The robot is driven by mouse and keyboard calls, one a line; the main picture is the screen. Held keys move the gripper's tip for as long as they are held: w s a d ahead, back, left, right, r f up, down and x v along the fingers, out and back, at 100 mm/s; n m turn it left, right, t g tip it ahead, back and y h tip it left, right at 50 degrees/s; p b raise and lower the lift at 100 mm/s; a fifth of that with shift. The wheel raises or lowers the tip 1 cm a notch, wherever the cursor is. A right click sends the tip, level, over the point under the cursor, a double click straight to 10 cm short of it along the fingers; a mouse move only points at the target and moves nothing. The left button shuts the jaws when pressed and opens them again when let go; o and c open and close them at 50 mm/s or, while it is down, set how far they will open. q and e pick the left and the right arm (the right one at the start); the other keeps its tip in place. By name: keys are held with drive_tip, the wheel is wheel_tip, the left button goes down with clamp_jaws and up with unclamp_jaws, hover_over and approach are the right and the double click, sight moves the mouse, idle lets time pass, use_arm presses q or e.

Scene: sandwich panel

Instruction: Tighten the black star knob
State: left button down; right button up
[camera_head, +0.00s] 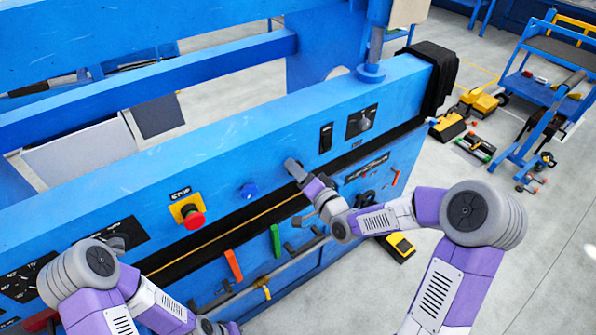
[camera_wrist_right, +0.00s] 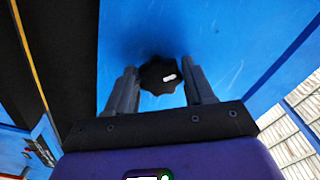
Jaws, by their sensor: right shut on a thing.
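The black star knob (camera_wrist_right: 158,76) sits on the blue machine panel (camera_wrist_right: 226,32). In the right wrist view it lies between the two grey fingers of my right gripper (camera_wrist_right: 160,84), which is shut on it. In the head view my right gripper (camera_head: 292,166) reaches the front face of the blue beam, right of the blue button, and hides the knob. My left arm comes in at the lower left, and its gripper is not in view.
A yellow box with a red stop button (camera_head: 188,212), a blue round button (camera_head: 249,190) and a black switch plate (camera_head: 361,122) are on the panel. Orange (camera_head: 233,265) and green (camera_head: 275,241) levers sit below.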

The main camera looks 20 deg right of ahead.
drive_tip(key=m+p, duration=0.3)
drive_tip(key=m, duration=0.5)
drive_tip(key=shift+m, duration=0.4)
idle(0.4)
drive_tip(key=o, duration=1)
drive_tip(key=shift+o, duration=0.2)
drive_tip(key=shift+s+r, duration=0.1)
drive_tip(key=p+v, duration=0.1)
drive_tip(key=v, duration=0.6)
drive_tip(key=shift+s, duration=0.2)
drive_tip(key=shift+d, duration=0.1)
